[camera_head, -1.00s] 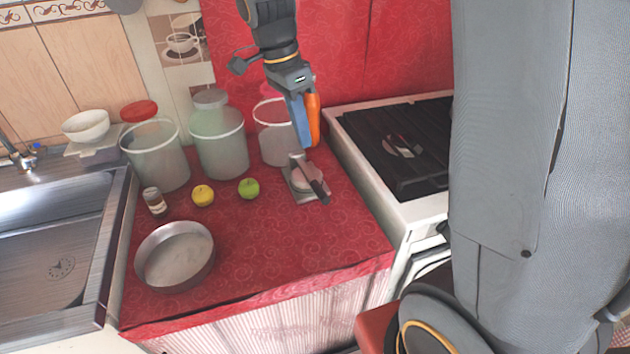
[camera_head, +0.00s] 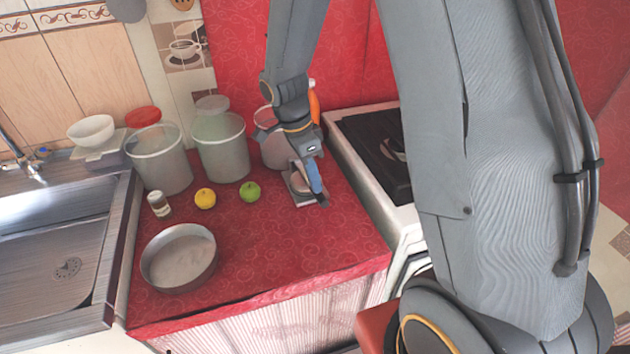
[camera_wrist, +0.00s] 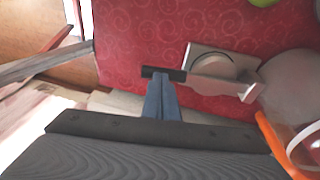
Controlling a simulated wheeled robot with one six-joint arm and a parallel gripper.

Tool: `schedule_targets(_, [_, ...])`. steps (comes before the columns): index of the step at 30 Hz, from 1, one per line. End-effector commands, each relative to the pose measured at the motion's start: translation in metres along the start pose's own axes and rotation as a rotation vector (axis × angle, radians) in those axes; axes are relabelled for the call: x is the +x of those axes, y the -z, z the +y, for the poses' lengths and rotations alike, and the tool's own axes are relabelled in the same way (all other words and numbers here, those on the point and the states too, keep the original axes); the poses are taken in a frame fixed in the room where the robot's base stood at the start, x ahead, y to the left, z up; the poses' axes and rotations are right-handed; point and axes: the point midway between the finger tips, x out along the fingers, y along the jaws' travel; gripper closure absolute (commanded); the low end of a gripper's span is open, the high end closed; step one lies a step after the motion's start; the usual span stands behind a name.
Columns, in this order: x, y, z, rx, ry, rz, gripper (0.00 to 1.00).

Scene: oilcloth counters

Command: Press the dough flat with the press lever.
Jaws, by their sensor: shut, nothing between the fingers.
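The press (camera_head: 300,190) stands at the right back of the red counter, beside the stove. In the wrist view its pale base (camera_wrist: 198,52) carries a round whitish disc (camera_wrist: 218,66); I cannot tell whether this is the dough or an upper plate. The lever (camera_wrist: 212,85) runs along the near side and ends at a dark handle bar (camera_wrist: 152,72). My gripper (camera_head: 316,188) points down with its blue fingers shut and empty. Its fingertips (camera_wrist: 161,82) are at the dark bar; contact is unclear. The arm hides part of the press in the head view.
A jar (camera_head: 272,145) and an orange thing (camera_head: 314,106) stand close behind the press. A green apple (camera_head: 250,192), yellow apple (camera_head: 205,199), small bottle (camera_head: 159,204) and round pan (camera_head: 180,284) lie to the left. The front right of the counter is clear.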

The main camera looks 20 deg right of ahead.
Motion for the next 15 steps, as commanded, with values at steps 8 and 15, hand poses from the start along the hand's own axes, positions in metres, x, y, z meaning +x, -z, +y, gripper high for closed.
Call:
schedule_targets(8, [0.0110, -0.0001, 0.0001, 0.000, 0.000, 0.000, 1.00])
schedule_targets(15, [0.0110, -0.0001, -0.0001, -0.001, 0.001, 0.000, 1.00])
